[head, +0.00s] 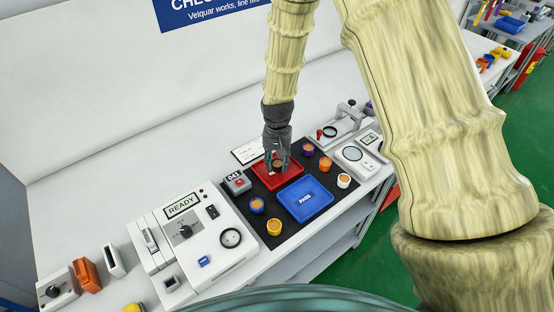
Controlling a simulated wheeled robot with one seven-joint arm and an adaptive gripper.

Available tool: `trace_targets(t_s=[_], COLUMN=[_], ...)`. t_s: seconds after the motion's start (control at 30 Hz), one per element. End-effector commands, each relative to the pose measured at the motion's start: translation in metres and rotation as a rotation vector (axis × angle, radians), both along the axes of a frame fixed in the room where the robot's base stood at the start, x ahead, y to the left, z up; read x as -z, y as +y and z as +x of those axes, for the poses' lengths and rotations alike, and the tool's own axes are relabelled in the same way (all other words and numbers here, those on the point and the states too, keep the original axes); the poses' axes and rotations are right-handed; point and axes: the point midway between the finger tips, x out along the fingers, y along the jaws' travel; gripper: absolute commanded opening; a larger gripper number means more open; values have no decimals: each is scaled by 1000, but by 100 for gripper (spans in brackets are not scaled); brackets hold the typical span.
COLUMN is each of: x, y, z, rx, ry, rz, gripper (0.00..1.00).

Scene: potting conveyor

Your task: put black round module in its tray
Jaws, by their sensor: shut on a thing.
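My gripper (277,160) points down over the red tray (264,179). It is shut on a small round module (278,163) with a brown top. The fingers hide most of its side, which looks dark, so it appears to be the black one. I cannot tell whether it touches the tray floor or hangs just above it. A blue tray (305,211) marked PASS lies in front and to the right, and looks empty.
Around the trays on the dark mat stand a blue module (257,206), a yellow one (274,228), a white one (343,182), an orange one (325,164) and a purple one (308,150). A READY tester (210,235) stands left. A small numbered box (237,184) sits beside the red tray.

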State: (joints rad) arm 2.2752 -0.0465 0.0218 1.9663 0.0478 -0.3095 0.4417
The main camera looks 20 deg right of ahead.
Motion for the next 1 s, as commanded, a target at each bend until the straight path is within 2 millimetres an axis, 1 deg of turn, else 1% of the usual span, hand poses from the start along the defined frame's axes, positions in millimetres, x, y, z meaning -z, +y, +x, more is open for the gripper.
trace_targets(t_s=[0.43, 0.47, 0.5, 0.57, 0.87, 1.0], x=[6, 5, 5, 5, 5, 0], y=[0, 0, 0, 0, 0, 0], z=[0, 1, 1, 1, 0, 1], rx=[-1, -1, -1, -1, -1, -1], ry=[-1, -2, -2, -2, -2, -2], rz=[0, 0, 0, 0, 0, 0], gripper=[9, 36, 44, 54, 54, 54])
